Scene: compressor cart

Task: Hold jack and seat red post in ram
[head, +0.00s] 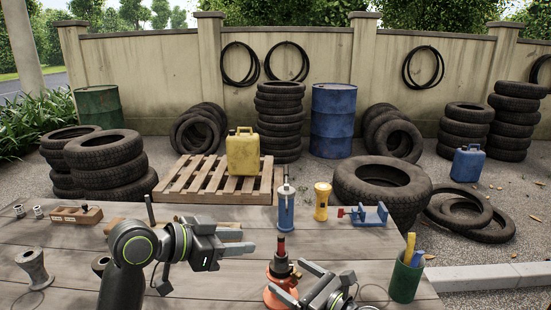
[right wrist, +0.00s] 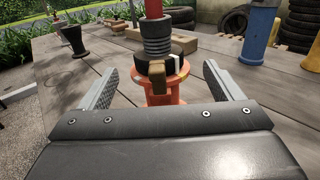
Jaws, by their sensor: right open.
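The orange jack (head: 282,276) stands on the table near the front, with a dark ribbed ram (right wrist: 156,45) on top. The red post (head: 281,246) stands upright directly above the ram; its lower end meets the ram's top, and I cannot tell how deep it sits. My left gripper (head: 247,240) points right toward the post, apart from it, with its fingers apart and nothing between them. My right gripper (right wrist: 168,85) is open, with one finger on each side of the jack and a gap on both sides. The left gripper is not visible in the right wrist view.
A green cup (head: 405,281) with tools is at right. A grey spool (head: 34,268) and wooden block (head: 77,215) are at left.

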